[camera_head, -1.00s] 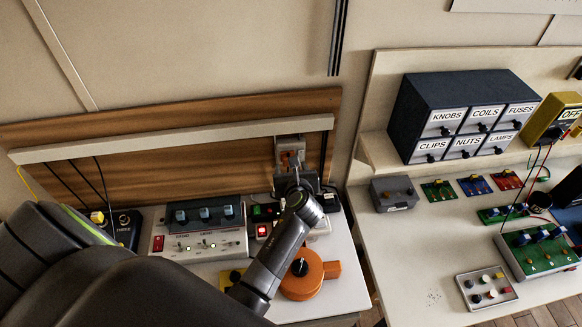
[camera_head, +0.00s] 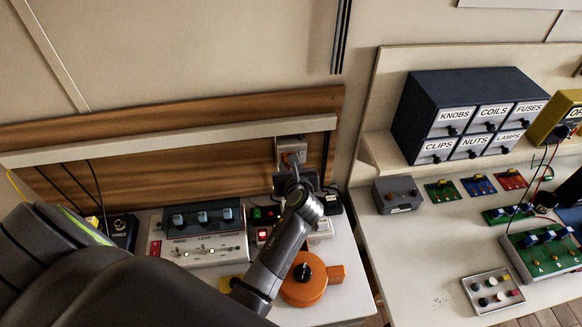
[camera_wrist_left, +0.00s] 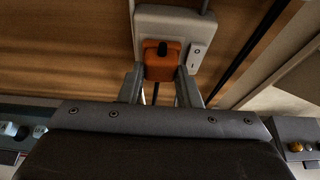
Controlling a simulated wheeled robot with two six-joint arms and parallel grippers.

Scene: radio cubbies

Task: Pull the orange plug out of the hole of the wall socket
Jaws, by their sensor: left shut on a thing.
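The wall socket (camera_head: 291,142) is a light grey plate on the wooden back board. It also shows in the left wrist view (camera_wrist_left: 148,18), with a white switch on its right side. The orange plug (camera_wrist_left: 161,65) sits against the lower part of the socket plate, with a dark cord hanging below it. Its prongs and the hole are hidden. My left gripper (camera_wrist_left: 160,78) is shut on the plug, one finger on each side. In the head view my left gripper (camera_head: 296,176) covers most of the plug. My right gripper is not in view.
Below stand a switch box (camera_head: 203,233), a red-lit switch (camera_head: 262,234) and a round orange device with a black knob (camera_head: 304,283). A pale ledge (camera_head: 170,142) runs left of the socket. A drawer cabinet (camera_head: 455,115) stands on the right bench.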

